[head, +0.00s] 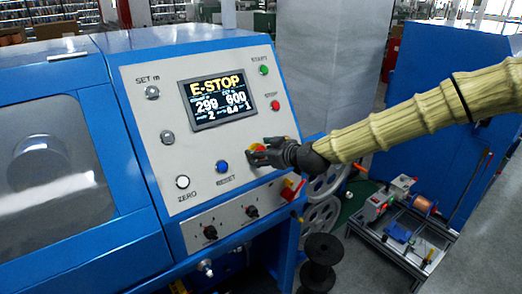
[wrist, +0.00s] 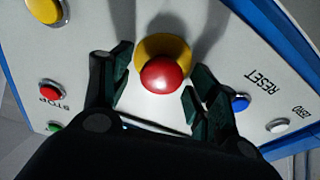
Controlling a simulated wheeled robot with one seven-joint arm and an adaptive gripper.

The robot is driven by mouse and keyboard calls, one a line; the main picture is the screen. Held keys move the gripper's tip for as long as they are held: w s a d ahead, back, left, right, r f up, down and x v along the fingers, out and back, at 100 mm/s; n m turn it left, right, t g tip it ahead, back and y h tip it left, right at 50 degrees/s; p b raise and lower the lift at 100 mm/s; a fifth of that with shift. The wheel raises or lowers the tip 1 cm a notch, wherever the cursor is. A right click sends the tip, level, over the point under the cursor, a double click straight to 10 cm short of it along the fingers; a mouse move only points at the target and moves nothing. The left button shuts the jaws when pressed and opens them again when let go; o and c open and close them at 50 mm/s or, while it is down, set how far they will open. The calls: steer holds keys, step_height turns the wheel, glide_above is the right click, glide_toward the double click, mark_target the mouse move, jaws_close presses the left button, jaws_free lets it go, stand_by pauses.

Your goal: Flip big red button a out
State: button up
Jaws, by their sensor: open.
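The big red button (wrist: 166,75) is a round red mushroom head on a yellow base, mounted on the grey control panel (head: 158,92). In the wrist view it sits between the two dark fingers of my gripper (wrist: 160,88), which are open on either side of it. I see a gap on both sides, narrower at the right finger. In the head view my gripper (head: 258,152) is at the panel below the screen and covers most of the button; only a bit of red and yellow (head: 256,148) shows. The screen (head: 219,95) reads E-STOP.
A blue RESET button (head: 222,167), a white ZERO button (head: 183,182), a red STOP button (head: 275,105) and a green START button (head: 264,70) are nearby. A cart (head: 400,232) stands at right.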

steer(key=shift+c, duration=0.2)
jaws_close()
stand_by(0.3)
steer(key=shift+s+d+r+b, duration=0.2)
steer(key=shift+s+b, duration=0.15)
steer(key=shift+b, duration=0.15)
